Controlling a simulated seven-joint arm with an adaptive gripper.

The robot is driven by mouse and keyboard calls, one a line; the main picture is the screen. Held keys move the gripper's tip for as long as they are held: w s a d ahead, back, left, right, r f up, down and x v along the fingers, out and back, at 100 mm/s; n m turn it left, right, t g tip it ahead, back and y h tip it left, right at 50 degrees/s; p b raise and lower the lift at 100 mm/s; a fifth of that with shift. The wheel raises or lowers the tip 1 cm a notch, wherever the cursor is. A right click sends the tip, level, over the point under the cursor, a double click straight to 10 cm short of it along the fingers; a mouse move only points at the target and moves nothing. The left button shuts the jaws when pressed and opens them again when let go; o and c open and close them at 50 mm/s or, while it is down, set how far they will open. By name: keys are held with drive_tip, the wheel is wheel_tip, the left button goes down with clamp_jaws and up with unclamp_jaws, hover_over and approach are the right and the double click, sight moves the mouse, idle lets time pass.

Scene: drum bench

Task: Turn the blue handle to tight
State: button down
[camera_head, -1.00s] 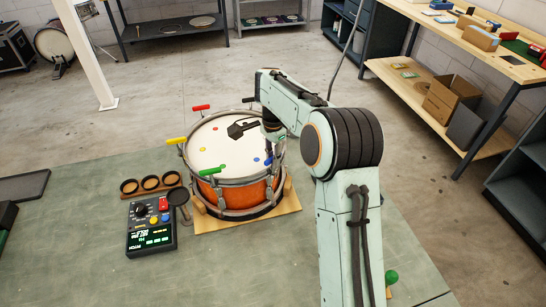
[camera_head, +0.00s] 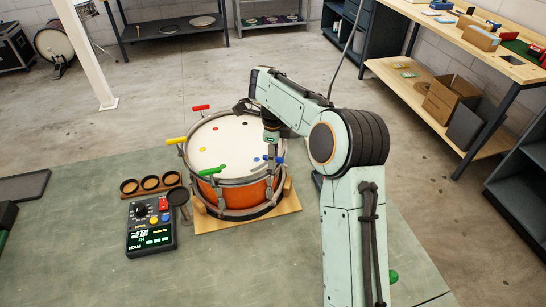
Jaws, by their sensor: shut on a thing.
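The drum (camera_head: 262,194) has an orange shell and a white head (camera_head: 220,145), and stands on a wooden board (camera_head: 235,222). The blue handle (camera_head: 280,160) is at the drum's near right rim, partly hidden by my gripper. My gripper (camera_head: 270,160) points down over that rim and is shut on the blue handle. The fingers are small and partly hidden here. A green handle (camera_head: 212,170), a yellow handle (camera_head: 175,141) and a red handle (camera_head: 201,107) stick out around the rim. A blue dot (camera_head: 256,159) marks the head beside the blue handle.
A black control box (camera_head: 151,226) with a lit green display stands left of the drum. Three round cups (camera_head: 150,183) in a wooden holder and a dark round-headed tool (camera_head: 178,197) lie near it. The green mat (camera_head: 230,265) is clear in front.

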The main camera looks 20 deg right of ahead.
drive_tip(key=m, duration=0.6)
drive_tip(key=shift+m, duration=0.3)
drive_tip(key=m, duration=0.5)
idle(0.4)
drive_tip(key=c, duration=1.1)
unclamp_jaws()
wheel_tip(320, 180, up, 12)
drive_tip(key=shift+d, duration=0.1)
